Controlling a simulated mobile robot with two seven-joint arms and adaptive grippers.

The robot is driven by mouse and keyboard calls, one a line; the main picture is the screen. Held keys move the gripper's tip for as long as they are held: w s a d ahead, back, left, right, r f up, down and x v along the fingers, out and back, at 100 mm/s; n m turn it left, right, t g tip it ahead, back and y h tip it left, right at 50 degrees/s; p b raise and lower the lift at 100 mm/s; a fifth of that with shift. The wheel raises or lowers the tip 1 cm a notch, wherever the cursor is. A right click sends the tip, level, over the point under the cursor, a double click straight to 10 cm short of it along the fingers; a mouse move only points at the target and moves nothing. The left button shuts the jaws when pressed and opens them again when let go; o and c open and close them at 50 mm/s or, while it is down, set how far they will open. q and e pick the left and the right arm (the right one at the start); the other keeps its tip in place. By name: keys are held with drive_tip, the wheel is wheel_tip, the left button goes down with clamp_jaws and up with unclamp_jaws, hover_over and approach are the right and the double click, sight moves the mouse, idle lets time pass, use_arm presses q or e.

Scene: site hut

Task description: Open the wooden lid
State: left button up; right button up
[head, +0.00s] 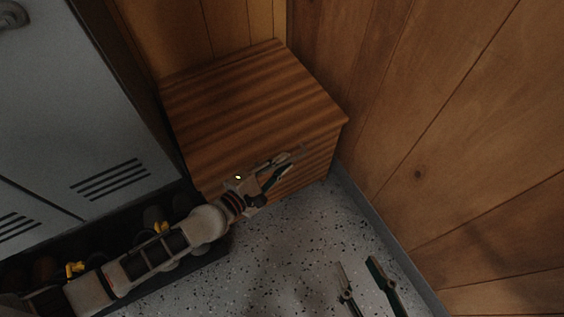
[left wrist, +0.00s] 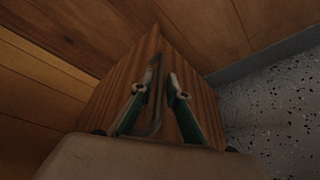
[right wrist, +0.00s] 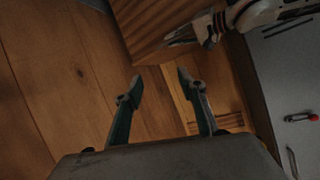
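A striped wooden box stands in the corner with its flat wooden lid (head: 250,95) lying closed on top. The lid's top also shows in the right wrist view (right wrist: 150,25). My left gripper (head: 283,163) is at the box's front face, just below the lid's front edge. In the left wrist view its fingers (left wrist: 162,74) are partly apart, with a thin grey bar handle (left wrist: 156,115) seen between them. A gap shows beside the bar; contact is unclear. My right gripper (head: 358,268) is open and empty above the floor, away from the box; its spread fingers show in the right wrist view (right wrist: 160,82).
Grey metal lockers (head: 75,110) stand left of the box. A wood-panelled wall (head: 440,130) with a grey skirting runs close along its right side. Boots or similar dark items (head: 155,215) sit low by the lockers, partly behind my left arm. The speckled floor (head: 290,240) in front is clear.

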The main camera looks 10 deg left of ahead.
use_arm(q)
clamp_jaws()
drive_tip(key=shift+w+r+p, duration=0.15)
drive_tip(key=shift+r+p, duration=0.15)
drive_tip(key=shift+r, duration=0.05)
drive_tip(key=shift+w+r+p, duration=0.2)
drive_tip(key=shift+r+p, duration=0.7)
drive_tip(key=shift+r, duration=0.25)
drive_tip(key=w+a+r+n+g+p, duration=0.1)
drive_tip(key=w+a+r+n+p, duration=0.1)
drive_tip(key=r+p, duration=0.7)
drive_tip(key=w+a+r+n+g+p, duration=0.1)
drive_tip(key=w+a+r+n+p, duration=0.1)
drive_tip(key=r+p, duration=0.8)
drive_tip(key=shift+w+a+r+g+h, duration=0.3)
drive_tip(key=shift+w+r, duration=0.45)
drive_tip(key=shift+r, duration=1.2)
use_arm(e)
drive_tip(key=s+d+r+n+g+h, duration=0.1)
drive_tip(key=s+d+r+n+h, duration=0.1)
drive_tip(key=d, duration=0.6)
drive_tip(key=shift+s+r+g, duration=0.2)
drive_tip(key=shift+s+g, duration=0.1)
drive_tip(key=shift+s, duration=0.25)
drive_tip(key=shift+d, duration=0.1)
